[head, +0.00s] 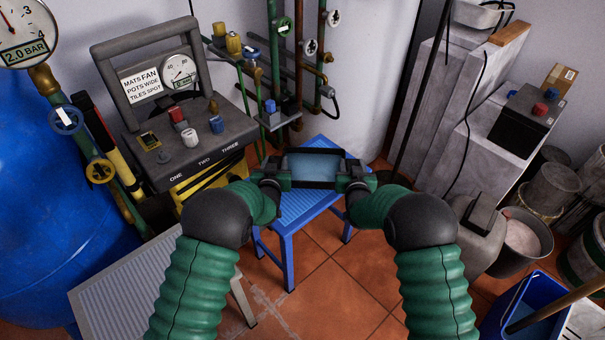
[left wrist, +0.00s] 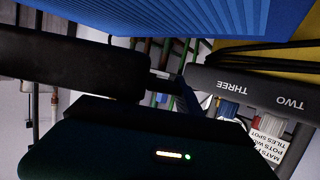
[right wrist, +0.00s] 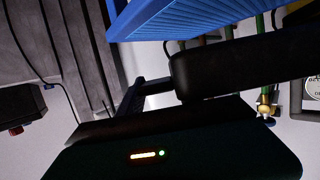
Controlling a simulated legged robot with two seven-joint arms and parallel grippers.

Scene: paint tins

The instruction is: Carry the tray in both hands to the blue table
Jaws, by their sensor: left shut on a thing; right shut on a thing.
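The tray (head: 313,166) is small, with a dark rim and a grey-blue inside that looks empty. It is in the middle of the head view, over the far part of the blue table (head: 298,207). My left gripper (head: 282,180) is shut on the tray's left side, and my right gripper (head: 346,180) is shut on its right side. The tray looks about level. Whether it touches the table is hidden. The ribbed blue table top also shows in the left wrist view (left wrist: 215,15) and the right wrist view (right wrist: 180,18).
A grey control panel (head: 190,140) stands left of the blue table, with pipes and valves (head: 285,70) behind. A grey ribbed table (head: 130,285) is at lower left. Buckets (head: 525,240) and a blue bin (head: 525,305) are at right. Tiled floor shows in front.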

